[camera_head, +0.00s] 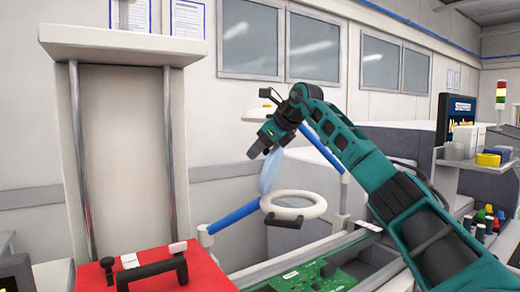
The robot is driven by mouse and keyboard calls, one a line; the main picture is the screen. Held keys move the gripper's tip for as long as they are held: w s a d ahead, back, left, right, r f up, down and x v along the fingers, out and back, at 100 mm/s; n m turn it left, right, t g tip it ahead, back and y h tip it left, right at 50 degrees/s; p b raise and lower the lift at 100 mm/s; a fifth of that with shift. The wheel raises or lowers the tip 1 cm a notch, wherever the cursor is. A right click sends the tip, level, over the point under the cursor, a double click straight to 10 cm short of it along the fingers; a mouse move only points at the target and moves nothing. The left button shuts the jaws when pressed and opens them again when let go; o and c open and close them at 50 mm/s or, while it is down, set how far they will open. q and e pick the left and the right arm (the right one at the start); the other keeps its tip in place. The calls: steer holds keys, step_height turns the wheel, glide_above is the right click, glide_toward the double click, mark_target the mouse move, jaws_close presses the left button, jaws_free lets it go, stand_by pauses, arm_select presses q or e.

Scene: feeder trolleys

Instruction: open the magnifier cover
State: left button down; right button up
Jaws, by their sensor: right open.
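The magnifier is a white ring (293,205) on a blue jointed arm. A pale bluish, see-through disc, which looks like its cover (270,171), stands steeply raised at the ring's left side. My right gripper (262,149) comes in from the right above the ring, pointing down and left. It is open, with its fingers close to the top of the cover. I cannot tell whether they touch it. My left gripper is not in view.
Below the ring lies a green circuit board (317,276) in a trolley. A red case (152,268) with a black handle is at the lower left, before a white frame with metal posts. A shelf with small boxes (489,159) stands at the right.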

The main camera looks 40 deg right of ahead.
steer(key=s+a+r, duration=0.2)
steer(key=s+r, duration=0.4)
steer(key=r, duration=0.6)
steer(key=shift+a+p, duration=0.2)
steer(key=shift+p, duration=0.1)
stand_by(0.6)
steer(key=shift+r, duration=0.1)
steer(key=v, duration=1.2)
steer(key=shift+s+r, duration=0.25)
steer(key=shift+s, duration=0.05)
steer(key=shift+c, duration=0.5)
